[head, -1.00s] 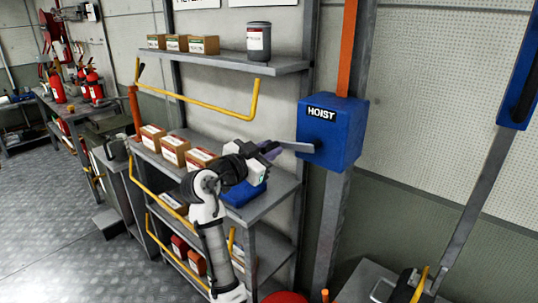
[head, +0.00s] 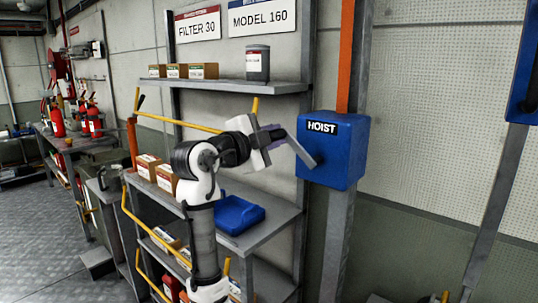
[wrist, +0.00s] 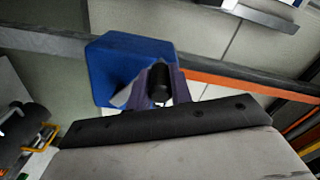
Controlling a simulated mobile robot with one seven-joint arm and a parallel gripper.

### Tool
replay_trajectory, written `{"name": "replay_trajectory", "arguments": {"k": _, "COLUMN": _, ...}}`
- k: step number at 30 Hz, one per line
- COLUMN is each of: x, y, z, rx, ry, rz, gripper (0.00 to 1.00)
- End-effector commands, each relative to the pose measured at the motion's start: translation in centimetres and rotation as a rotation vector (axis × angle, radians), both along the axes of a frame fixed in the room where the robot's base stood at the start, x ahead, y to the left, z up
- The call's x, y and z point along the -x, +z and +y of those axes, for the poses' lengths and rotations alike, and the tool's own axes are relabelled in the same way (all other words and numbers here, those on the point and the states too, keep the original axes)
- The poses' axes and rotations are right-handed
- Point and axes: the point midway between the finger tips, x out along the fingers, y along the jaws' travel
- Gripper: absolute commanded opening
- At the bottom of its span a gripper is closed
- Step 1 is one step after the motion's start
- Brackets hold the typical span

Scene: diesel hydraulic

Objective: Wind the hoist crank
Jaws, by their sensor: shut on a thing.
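The blue hoist box (head: 330,150), labelled HOIST, is fixed to a grey post right of centre in the head view; it also shows in the wrist view (wrist: 120,62). A flat grey crank arm (head: 301,151) runs from a hub on the box's front up and to the left. My gripper (head: 275,134) is at the crank's outer end, left of the box. In the wrist view its purple fingers are shut around the black crank handle (wrist: 159,84). In the head view my gripper hides the handle.
A shelf (head: 255,88) with small boxes and a grey canister (head: 258,64) is behind my arm. A blue bin (head: 240,214) sits on the lower shelf below my gripper. A yellow rail (head: 180,122) crosses left of my arm.

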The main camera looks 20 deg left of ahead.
Motion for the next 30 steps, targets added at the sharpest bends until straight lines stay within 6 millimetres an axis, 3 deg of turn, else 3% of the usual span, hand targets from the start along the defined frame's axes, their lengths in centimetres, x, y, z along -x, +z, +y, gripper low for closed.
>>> {"name": "replay_trajectory", "arguments": {"k": 12, "x": 1.1, "y": 2.9, "z": -3.0, "rx": -0.377, "ry": 0.001, "rz": -0.149, "gripper": 0.0}}
{"name": "replay_trajectory", "arguments": {"k": 30, "x": 2.5, "y": 4.0, "z": -6.8, "rx": -0.77, "ry": -0.004, "rz": -0.293, "gripper": 0.0}}
